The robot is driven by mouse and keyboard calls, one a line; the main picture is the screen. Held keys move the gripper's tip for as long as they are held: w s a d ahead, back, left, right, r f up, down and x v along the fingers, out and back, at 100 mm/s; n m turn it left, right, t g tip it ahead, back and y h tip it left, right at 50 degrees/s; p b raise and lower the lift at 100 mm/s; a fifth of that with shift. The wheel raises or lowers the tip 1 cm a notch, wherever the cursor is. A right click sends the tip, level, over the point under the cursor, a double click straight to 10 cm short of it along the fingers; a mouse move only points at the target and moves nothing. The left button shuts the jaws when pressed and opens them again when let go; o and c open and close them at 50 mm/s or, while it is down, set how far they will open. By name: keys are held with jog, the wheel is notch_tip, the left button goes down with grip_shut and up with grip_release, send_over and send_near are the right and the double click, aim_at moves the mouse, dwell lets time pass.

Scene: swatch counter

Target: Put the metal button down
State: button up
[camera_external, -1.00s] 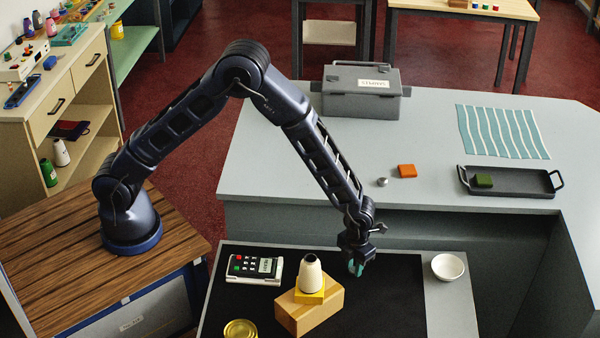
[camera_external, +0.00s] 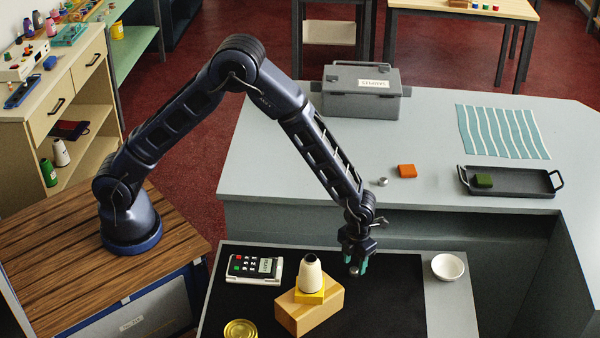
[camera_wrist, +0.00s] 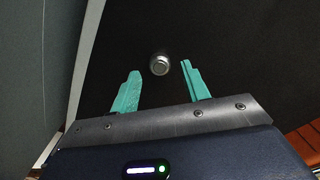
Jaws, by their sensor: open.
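My gripper (camera_external: 356,265) is low over the black mat (camera_external: 392,300), to the right of the wooden block. In the wrist view its two teal fingers (camera_wrist: 160,70) are spread apart. The metal button (camera_wrist: 160,64), small, round and silver, shows against the black mat between the fingertips, with a gap on each side. Neither finger touches it. In the external view I cannot make out this button at the gripper.
A wooden block (camera_external: 311,315) bears a yellow piece (camera_external: 309,297) and a white cone (camera_external: 311,272). A calculator-like device (camera_external: 254,269) and a yellow tin (camera_external: 240,330) lie left. A white bowl (camera_external: 448,267) stands right. A small silver object (camera_external: 383,182) lies on the higher counter.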

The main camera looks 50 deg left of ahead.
aim_at(354, 269)
notch_tip(354, 269, up, 10)
jog(key=f, duration=0.1)
jog(key=a+r+n+t, duration=0.1)
jog(key=a+r+n, duration=0.8)
jog(key=a+r, duration=0.45)
jog(key=a+r+n+t, duration=0.1)
jog(key=a+r+n, duration=0.85)
jog(key=a, duration=0.75)
jog(key=s+a+r+n+t, duration=0.1)
jog(key=s+a+r+n, duration=0.2)
jog(key=s+a+n, duration=0.5)
jog(key=s+a+r+n+t, duration=0.1)
jog(key=s+a+r+n, duration=0.3)
jog(key=s+a+n, duration=0.5)
jog(key=s+a, duration=0.4)
jog(key=shift+s+t, duration=0.25)
jog(key=shift+t, duration=0.05)
jog(key=shift+n, duration=0.25)
